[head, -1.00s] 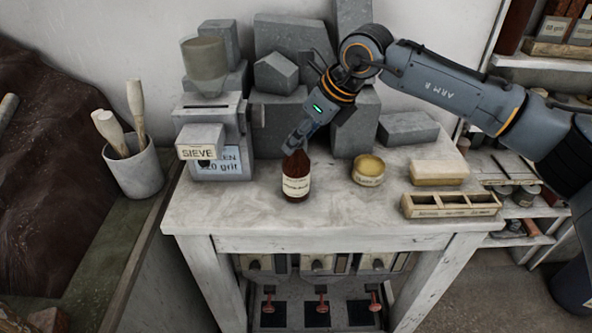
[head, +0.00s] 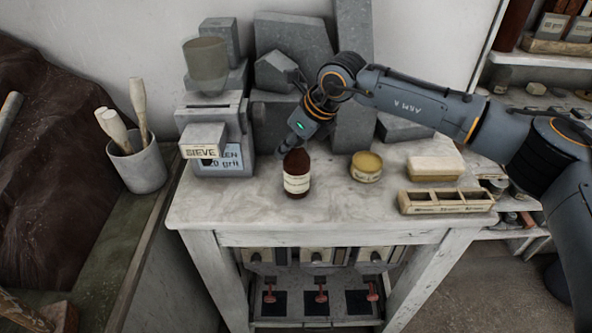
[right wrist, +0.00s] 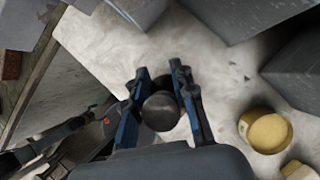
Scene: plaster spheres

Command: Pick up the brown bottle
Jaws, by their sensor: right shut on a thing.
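The brown bottle (head: 297,175) with a cream label stands upright on the pale worktable (head: 235,208), near its middle. My right gripper (head: 292,149) comes down over the bottle's top from behind and is shut on it. In the right wrist view the bottle's dark round top (right wrist: 161,111) sits between the two blue-edged fingers (right wrist: 166,108). The fingers hide part of its neck in the head view. I see no gap under the bottle. My left gripper is not in view.
A yellow tin (head: 366,167), a cream block (head: 435,168) and a compartment tray (head: 446,201) stand right of the bottle. The sieve machine (head: 216,135) stands left, with grey stone blocks (head: 286,40) behind. The tabletop in front is clear.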

